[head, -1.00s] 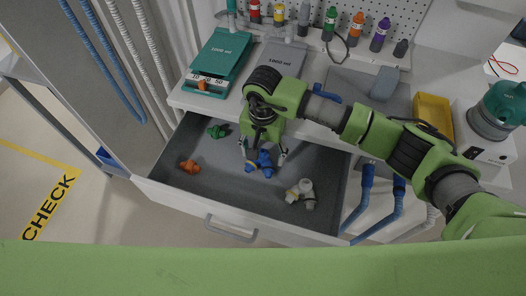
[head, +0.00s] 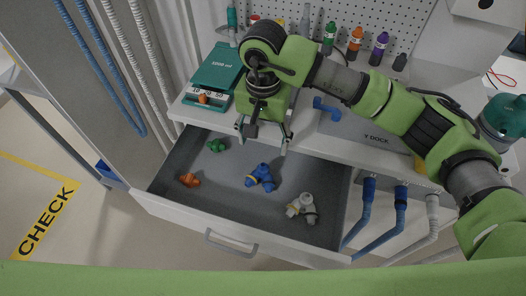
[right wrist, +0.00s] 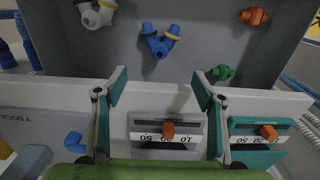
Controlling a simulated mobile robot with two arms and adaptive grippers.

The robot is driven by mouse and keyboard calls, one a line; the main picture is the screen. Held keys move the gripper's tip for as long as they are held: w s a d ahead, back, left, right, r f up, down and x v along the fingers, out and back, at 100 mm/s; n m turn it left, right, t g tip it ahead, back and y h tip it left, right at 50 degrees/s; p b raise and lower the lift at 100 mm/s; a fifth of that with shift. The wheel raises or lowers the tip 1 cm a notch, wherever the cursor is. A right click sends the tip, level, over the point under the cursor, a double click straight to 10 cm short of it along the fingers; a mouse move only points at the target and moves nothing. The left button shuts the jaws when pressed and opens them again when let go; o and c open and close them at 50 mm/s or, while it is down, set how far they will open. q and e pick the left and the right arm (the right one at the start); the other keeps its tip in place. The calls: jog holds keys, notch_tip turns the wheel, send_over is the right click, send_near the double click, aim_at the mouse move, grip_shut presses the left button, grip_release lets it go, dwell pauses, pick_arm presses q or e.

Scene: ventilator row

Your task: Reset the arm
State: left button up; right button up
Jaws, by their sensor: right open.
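My right gripper (head: 262,138) is raised above the back edge of the open drawer (head: 329,190). Its two fingers are spread with nothing between them; they also show in the right wrist view (right wrist: 158,82). In the drawer lie a blue connector (head: 260,178) with a yellow ring, a green connector (head: 217,145), an orange connector (head: 189,180) and a grey-white connector (head: 302,208). The gripper is apart from all of them. In the right wrist view the blue connector (right wrist: 158,41) lies beyond the fingertips. My left gripper does not show.
A teal device (head: 214,75) with a number scale stands on the counter behind the drawer. A blue elbow piece (head: 326,108) lies on a grey dock plate (head: 372,128). Colored bottles (head: 355,42) line the back. Blue hoses (head: 400,212) hang right of the drawer.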

jog(key=shift+r, duration=0.5)
